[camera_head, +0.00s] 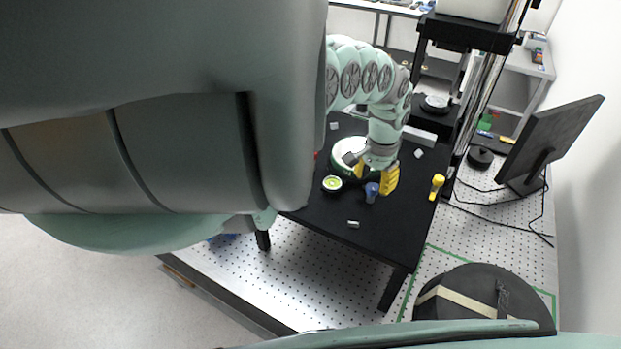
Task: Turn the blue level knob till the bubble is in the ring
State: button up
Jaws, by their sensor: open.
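The blue level knob (371,190) stands on the black table (395,235), near the middle. The round level (332,184), with a yellow-green face and a dark rim, lies to its left; the bubble and ring are too small to tell apart. My gripper (375,182), with yellow fingers, points down at the knob. One finger shows just right of the knob and the other is partly hidden behind the wrist. The gripper is open. I cannot tell whether a finger touches the knob.
A white and green round part (347,160) sits behind the level, close to my gripper. A small metal piece (353,224) lies in front. A monitor (550,145) stands at right. The table's front right is mostly clear.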

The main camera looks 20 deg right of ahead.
aim_at(372, 188)
jog(key=shift+s+d+f, duration=0.15)
jog(key=shift+f, duration=1.2)
jog(key=shift+o, duration=0.4)
grip_shut()
